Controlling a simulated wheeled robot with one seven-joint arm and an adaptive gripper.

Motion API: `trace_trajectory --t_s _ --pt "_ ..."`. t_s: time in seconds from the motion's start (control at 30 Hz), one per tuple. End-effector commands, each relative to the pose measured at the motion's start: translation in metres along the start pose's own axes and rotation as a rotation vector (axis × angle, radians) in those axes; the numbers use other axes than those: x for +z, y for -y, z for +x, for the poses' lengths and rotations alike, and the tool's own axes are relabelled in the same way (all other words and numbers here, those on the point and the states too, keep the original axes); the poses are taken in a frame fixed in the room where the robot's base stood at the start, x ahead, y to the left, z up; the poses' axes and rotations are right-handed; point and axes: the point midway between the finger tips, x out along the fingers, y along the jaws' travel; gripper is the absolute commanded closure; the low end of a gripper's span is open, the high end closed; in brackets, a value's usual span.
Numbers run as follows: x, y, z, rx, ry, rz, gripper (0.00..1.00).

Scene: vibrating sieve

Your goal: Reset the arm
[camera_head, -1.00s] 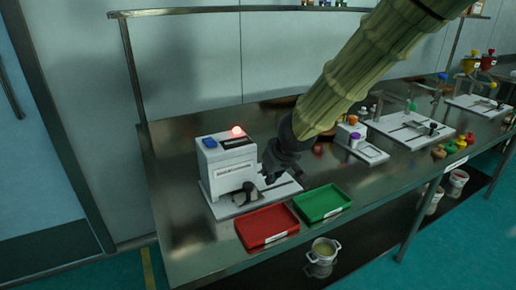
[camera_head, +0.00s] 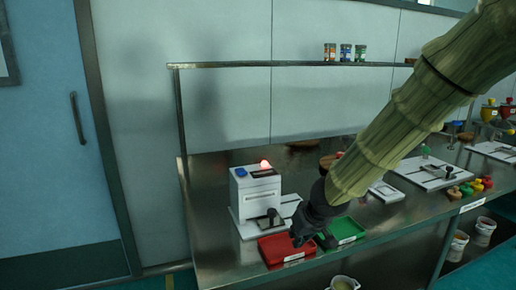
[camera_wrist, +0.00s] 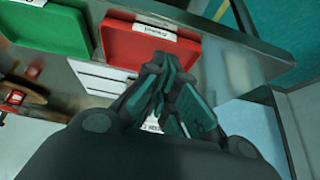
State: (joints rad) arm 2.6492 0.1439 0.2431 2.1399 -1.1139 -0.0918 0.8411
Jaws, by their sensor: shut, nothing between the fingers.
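My gripper (camera_head: 303,236) hangs at the end of my greenish, sleeve-covered arm, over the red tray (camera_head: 270,250) and beside the green tray (camera_head: 347,237). Its dark fingers are shut and empty. In the wrist view the closed fingertips (camera_wrist: 166,65) lie in front of the red tray (camera_wrist: 125,45), with the green tray (camera_wrist: 45,30) to its left. A white sieve machine (camera_head: 256,196) with a glowing red light and a blue button stands behind the red tray. My gripper hides part of both trays in the head view.
The metal bench (camera_head: 215,215) carries white devices (camera_head: 440,172) and small coloured containers (camera_head: 468,188) farther right. A shelf (camera_head: 290,64) with several small jars runs along the back wall. White buckets (camera_head: 482,232) sit below. The bench's left end is clear.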

Motion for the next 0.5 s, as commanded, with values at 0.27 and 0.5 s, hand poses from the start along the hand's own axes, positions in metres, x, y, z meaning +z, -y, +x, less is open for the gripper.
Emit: trace_trajectory --t_s 0.27,0.5 --pt "0.038 0.008 0.026 -0.052 0.06 0.038 1.0" --pt "0.093 0.017 0.057 -0.112 0.131 0.101 1.0"
